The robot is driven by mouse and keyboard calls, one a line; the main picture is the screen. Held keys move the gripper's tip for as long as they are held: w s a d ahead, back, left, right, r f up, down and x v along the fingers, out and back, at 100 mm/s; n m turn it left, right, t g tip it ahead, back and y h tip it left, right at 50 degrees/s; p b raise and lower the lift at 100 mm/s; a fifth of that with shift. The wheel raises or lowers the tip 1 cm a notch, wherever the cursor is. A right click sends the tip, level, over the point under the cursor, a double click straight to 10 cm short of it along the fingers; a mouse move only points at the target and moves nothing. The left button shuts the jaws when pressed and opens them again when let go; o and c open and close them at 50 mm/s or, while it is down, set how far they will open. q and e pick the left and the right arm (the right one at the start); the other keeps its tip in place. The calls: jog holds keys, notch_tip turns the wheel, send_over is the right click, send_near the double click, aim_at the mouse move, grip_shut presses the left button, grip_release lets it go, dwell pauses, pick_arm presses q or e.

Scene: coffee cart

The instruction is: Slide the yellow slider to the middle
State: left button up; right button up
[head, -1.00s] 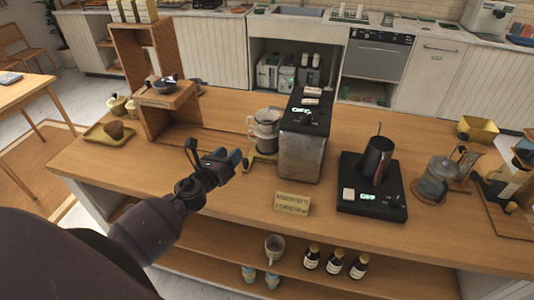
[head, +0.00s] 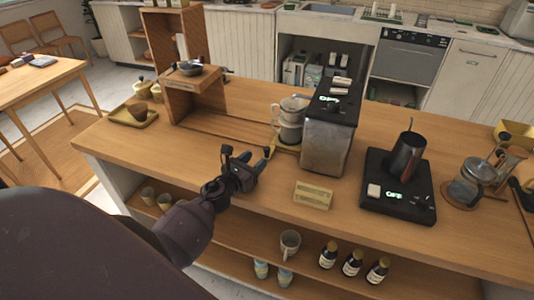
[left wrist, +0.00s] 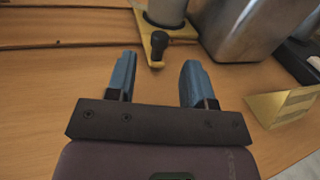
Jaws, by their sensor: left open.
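The yellow slider (head: 284,146) is a flat yellow plate with a black knob, beside the left of the grey machine on the counter. A glass carafe with a dripper (head: 290,122) stands on it. In the left wrist view the slider (left wrist: 150,30) shows its knob just beyond the fingertips, roughly midway between them. My left gripper (head: 247,163) is open and empty, low over the counter in front of the slider; its blue fingers also show in the left wrist view (left wrist: 157,72). I see no contact with the knob. My right gripper is not in view.
Thin grooves (head: 215,133) run along the counter left of the slider toward a wooden shelf (head: 180,100). The grey machine (head: 328,135) stands close on the right, with a small yellow sign (head: 313,195) in front. A black scale (head: 397,203) bears a dark kettle.

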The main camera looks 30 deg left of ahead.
aim_at(265, 150)
pick_arm(q)
jog(key=w, duration=0.7)
jog(key=shift+d+r, duration=0.1)
jog(key=shift+r, duration=0.05)
jog(key=shift+s, duration=0.1)
grip_shut()
